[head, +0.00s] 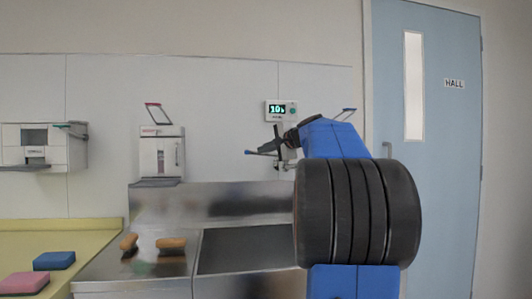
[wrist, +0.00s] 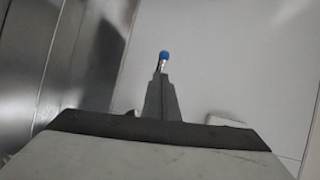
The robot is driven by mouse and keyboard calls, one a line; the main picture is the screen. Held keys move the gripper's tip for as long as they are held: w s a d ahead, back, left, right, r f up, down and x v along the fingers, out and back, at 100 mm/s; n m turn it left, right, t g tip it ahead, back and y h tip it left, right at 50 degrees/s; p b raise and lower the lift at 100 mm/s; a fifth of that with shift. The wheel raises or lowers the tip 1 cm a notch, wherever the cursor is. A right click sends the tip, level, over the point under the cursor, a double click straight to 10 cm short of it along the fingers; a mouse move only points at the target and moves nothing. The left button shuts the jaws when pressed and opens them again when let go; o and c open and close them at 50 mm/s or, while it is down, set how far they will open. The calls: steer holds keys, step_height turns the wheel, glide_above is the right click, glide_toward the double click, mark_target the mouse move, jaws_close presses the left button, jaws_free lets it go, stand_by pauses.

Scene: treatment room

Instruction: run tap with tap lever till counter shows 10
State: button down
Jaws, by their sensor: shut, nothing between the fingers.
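The counter (head: 280,110) is a small white wall box with a lit display that seems to read 10, followed by a small mark. Below it, the tap lever (head: 249,152) points left with a blue end. My gripper (head: 265,149) is shut and empty beside the lever, close to its blue end. In the wrist view, the blue tip (wrist: 164,56) shows just beyond my closed fingers (wrist: 161,77); I cannot tell whether they touch. The tap body is mostly hidden behind my arm, and I cannot see whether water runs.
A steel sink (head: 246,249) lies below, with two brown brushes (head: 171,243) at its left. A dispenser (head: 160,155) with a red lever stands behind. Blue and pink sponges (head: 54,260) lie on the yellow counter at left. A blue hall door (head: 440,200) is at right.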

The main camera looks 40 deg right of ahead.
steer(key=a+v, duration=0.1)
steer(key=v, duration=1)
steer(key=shift+w, duration=0.1)
steer(key=s+a+f+n+g+y, duration=0.1)
steer(key=s+a+f+n+g, duration=0.2)
steer(key=a+f, duration=0.9)
steer(key=s+a+f+n+g+y, duration=0.25)
steer(key=a+f+n, duration=0.25)
steer(key=a+f, duration=0.75)
steer(key=s+a+f+n+g+h, duration=0.1)
steer(key=s+a+f+n+g, duration=0.1)
steer(key=s+a+f+n, duration=0.3)
steer(key=s+a+f+n+g+h, duration=0.1)
steer(key=s+a+f+n+g, duration=0.2)
steer(key=s+f, duration=1.1)
steer(key=a+f+n, duration=0.2)
steer(key=a+f, duration=0.2)
steer(key=f, duration=0.1)
steer(key=shift+s+a+n+h, duration=0.2)
steer(key=shift+s+n+h, duration=0.1)
steer(key=shift+h, duration=0.05)
